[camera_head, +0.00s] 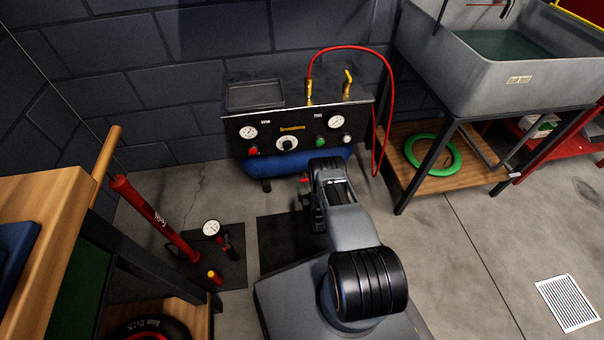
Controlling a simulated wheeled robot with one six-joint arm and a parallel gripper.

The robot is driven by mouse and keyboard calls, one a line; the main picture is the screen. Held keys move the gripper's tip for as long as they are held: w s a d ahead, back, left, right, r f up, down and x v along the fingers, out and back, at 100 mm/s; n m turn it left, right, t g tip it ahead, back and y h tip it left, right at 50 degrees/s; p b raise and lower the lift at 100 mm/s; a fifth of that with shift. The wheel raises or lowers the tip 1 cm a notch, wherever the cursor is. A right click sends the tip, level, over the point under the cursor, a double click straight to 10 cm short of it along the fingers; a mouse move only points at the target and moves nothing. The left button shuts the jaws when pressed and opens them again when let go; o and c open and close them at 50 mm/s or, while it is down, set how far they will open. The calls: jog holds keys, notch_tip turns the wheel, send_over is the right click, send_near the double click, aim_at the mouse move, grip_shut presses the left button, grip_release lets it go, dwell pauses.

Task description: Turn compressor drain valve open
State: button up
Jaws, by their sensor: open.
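The compressor (306,121) stands against the wall, with a black front panel and a blue tank (258,165) below. A small valve with a yellow lever (348,80) rises upright from its top right. I cannot tell whether this is the drain valve; no other drain valve shows clearly. A brass fitting (309,93) to its left carries a red hose (391,88). My gripper (306,190) is low in front of the compressor, below its panel and apart from the yellow lever. It is open, partly hidden by my wrist, and nothing shows held.
A red floor pump (155,219) stands on a dark mat at left, near a wooden bench (60,205). A grey sink (500,60) and a wooden shelf with a green ring (433,154) are at right. The floor (450,270) at lower right is mostly clear.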

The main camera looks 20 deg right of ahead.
aim_at(306, 175)
jog(key=s+f+t, duration=0.1)
jog(key=s+f, duration=0.2)
jog(key=f, duration=0.1)
jog(key=b+x, duration=0.3)
jog(key=x, duration=0.3)
jog(key=b+x, duration=0.3)
jog(key=x, duration=0.4)
jog(key=shift+a+r, duration=0.2)
jog(key=shift+a, duration=0.05)
jog(key=c, duration=0.9)
jog(key=shift+c, duration=0.2)
